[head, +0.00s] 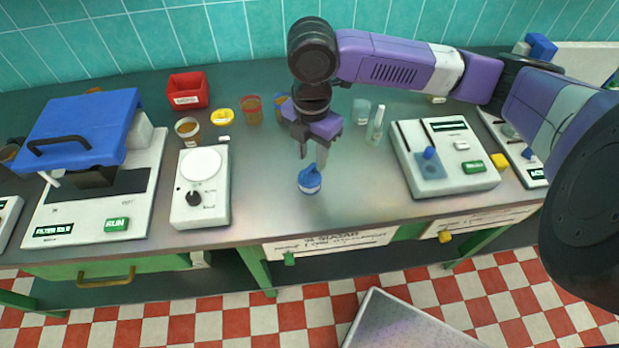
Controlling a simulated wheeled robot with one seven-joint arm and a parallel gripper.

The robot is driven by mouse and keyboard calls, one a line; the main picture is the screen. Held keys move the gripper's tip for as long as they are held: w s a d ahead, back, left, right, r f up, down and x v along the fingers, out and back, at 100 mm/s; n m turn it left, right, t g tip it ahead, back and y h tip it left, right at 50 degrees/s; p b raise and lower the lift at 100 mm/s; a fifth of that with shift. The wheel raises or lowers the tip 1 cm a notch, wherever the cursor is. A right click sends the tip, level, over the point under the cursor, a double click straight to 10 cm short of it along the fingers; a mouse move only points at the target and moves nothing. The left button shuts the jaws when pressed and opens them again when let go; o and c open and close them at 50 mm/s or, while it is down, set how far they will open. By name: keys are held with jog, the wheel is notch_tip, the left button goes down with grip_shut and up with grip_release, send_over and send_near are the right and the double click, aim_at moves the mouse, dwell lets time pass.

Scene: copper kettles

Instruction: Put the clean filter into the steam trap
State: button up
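My gripper (312,152) points down over the middle of the bench, near a small blue-topped object (310,180). I cannot tell whether the fingers touch it or hold anything between them. On the left stands a white machine (70,215) with a blue lid (82,128), a black handle and a green RUN button; its label seems to begin with FILTER. On the right stands a white unit (455,180) with a display, a green button and a blue knob on a grey-blue plate. I cannot identify the clean filter or the steam trap with certainty.
A white dial unit (201,215) stands left of my gripper. A red bin (188,90), a yellow bowl (222,116), beakers and a slim bottle (375,125) stand further back. The grey bench (355,200) is clear around the blue-topped object. Handled drawers are below the front edge.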

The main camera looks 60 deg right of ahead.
aim_at(309, 167)
notch_tip(309, 167, down, 5)
jog(key=shift+w+a+f+p, duration=0.1)
jog(key=shift+w+p, duration=0.05)
jog(key=shift+p, duration=0.35)
jog(key=shift+c, duration=0.3)
grip_shut()
